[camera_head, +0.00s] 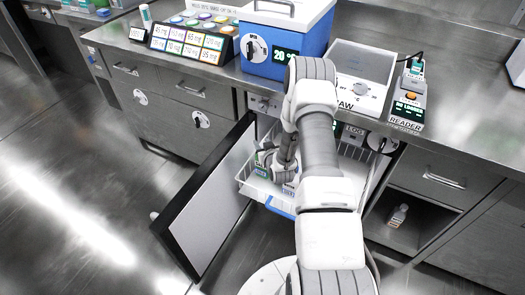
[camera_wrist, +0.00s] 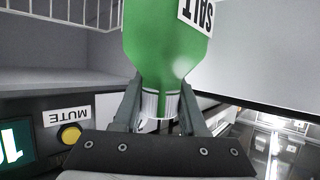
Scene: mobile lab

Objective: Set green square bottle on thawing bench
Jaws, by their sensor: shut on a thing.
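In the wrist view, a green bottle (camera_wrist: 165,40) with a label reading SALT fills the upper middle. My gripper (camera_wrist: 160,104) is shut on its white ribbed cap and neck. In the head view, my arm reaches into the open cabinet under the counter, at the white wire basket (camera_head: 350,172). My gripper's fingertips are hard to make out there. A small green-and-white shape shows beside the wrist, and I cannot tell if it is the held bottle. A pale tray whose label shows "AW" (camera_head: 360,80) is on the counter, partly behind my arm; it looks like the thawing bench.
The open cabinet door (camera_head: 210,195) stands left of my arm. A blue box with a white lid (camera_head: 285,38) is left of the tray. A reader device (camera_head: 409,100) stands right of it. The counter farther right (camera_head: 465,100) is clear. A small bottle (camera_head: 398,215) is in an open lower compartment.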

